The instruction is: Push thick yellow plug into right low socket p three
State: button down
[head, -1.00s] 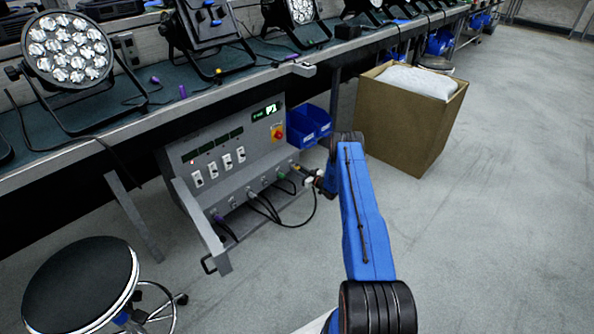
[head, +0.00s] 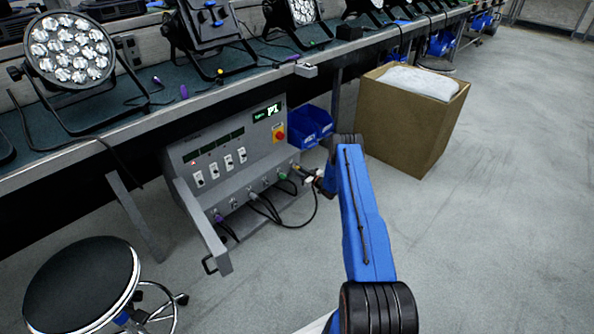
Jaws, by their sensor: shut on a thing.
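The grey test panel (head: 235,150) hangs under the bench edge, with a low row of sockets along its bottom ledge. My gripper (head: 308,173) is at the right end of that row, shut on the small yellow plug (head: 297,168). The plug points left at the rightmost low socket. It is too small and partly covered to tell how deep it sits. A black cable (head: 316,205) loops down below the gripper to the panel. Purple (head: 218,217), grey (head: 252,195) and green (head: 283,176) plugs stand in the row to the left.
A grey handle bar (head: 205,230) sticks out at the panel's left front. Blue bins (head: 312,125) sit just behind my gripper. A cardboard box (head: 405,125) stands right, a black stool (head: 80,280) front left. Par cans (head: 72,50) line the bench. The right floor is clear.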

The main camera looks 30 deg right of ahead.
jog(key=c, duration=1.4)
grip_release()
jog(key=v, duration=1.7)
jog(key=shift+s, duration=0.15)
